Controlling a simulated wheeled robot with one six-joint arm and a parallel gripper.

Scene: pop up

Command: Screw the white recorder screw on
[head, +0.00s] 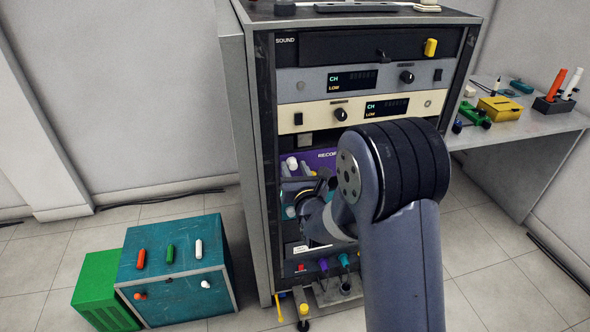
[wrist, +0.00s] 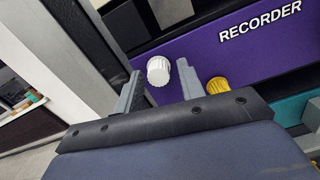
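The white recorder screw (wrist: 159,71) is a ribbed white cap in the wrist view, in front of the purple RECORDER panel (wrist: 240,45). My gripper (wrist: 160,86) has its two grey fingers apart, one on each side of the screw as seen here. Small gaps show beside the screw, and I cannot tell whether either finger touches it. A yellow screw (wrist: 218,86) shows just right of the right finger. In the head view, my gripper (head: 298,178) is at the left of the purple panel (head: 322,158), largely hidden by my arm. A white cap (head: 292,163) shows there.
The rack's metal side frame (head: 268,180) stands close to the left of my gripper. A teal box (head: 175,265) and a green box (head: 102,290) stand on the floor at left. A side table (head: 535,122) with small items is at right.

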